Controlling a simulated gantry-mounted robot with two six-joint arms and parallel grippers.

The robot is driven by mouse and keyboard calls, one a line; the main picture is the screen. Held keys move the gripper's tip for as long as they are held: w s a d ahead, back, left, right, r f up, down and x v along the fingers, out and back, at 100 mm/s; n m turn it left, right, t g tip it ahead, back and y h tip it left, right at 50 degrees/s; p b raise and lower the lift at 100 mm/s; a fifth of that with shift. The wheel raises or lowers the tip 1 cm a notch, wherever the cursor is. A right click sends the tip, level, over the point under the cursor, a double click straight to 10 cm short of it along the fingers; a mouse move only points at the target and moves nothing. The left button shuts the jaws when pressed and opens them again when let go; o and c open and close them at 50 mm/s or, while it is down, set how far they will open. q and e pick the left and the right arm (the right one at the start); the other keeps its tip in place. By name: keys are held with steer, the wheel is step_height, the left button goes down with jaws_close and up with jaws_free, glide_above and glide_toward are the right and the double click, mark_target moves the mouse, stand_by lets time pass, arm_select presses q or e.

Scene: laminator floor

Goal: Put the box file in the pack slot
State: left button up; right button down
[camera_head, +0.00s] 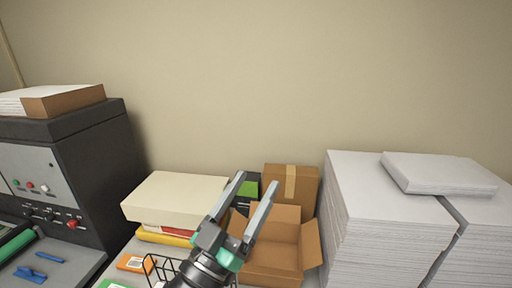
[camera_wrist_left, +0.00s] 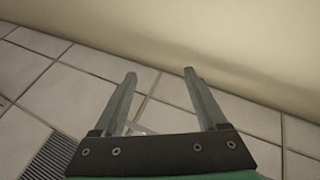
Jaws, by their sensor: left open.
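My left gripper (camera_head: 254,189) is open and empty, reaching up in front of the bench items in the head view. In the left wrist view its open fingers (camera_wrist_left: 160,75) have only tiled floor and wall beyond them. I cannot tell for certain which thing is the box file. A dark box with a green face (camera_head: 247,186) stands behind the fingers, partly hidden by them. A large cream box (camera_head: 172,195) lies flat on a stack at the left of the gripper. I cannot make out a marked pack slot. My right gripper is out of view.
An open cardboard box (camera_head: 272,256) stands right of my gripper, with a taped carton (camera_head: 291,184) behind it. Tall paper stacks (camera_head: 385,215) fill the right. A dark machine (camera_head: 95,160) stands left. A black wire basket (camera_head: 160,268) is partly behind my arm.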

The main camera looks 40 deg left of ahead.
arm_select(q)
steer(key=s+d+r+m+t+h, duration=0.2)
steer(key=s+d+r+h, duration=0.1)
steer(key=r, duration=0.5)
steer(key=s+d+r+m+t+h, duration=0.1)
steer(key=s+d+r+t+h, duration=0.1)
steer(key=r, duration=0.7)
steer(key=shift+s+d+r+m+h, duration=0.3)
steer(key=shift+s+d+m+h, duration=0.15)
steer(key=shift+s+d, duration=0.7)
steer(key=shift+w+d, duration=0.1)
step_height(320, 180, up, 7)
steer(key=p, duration=0.7)
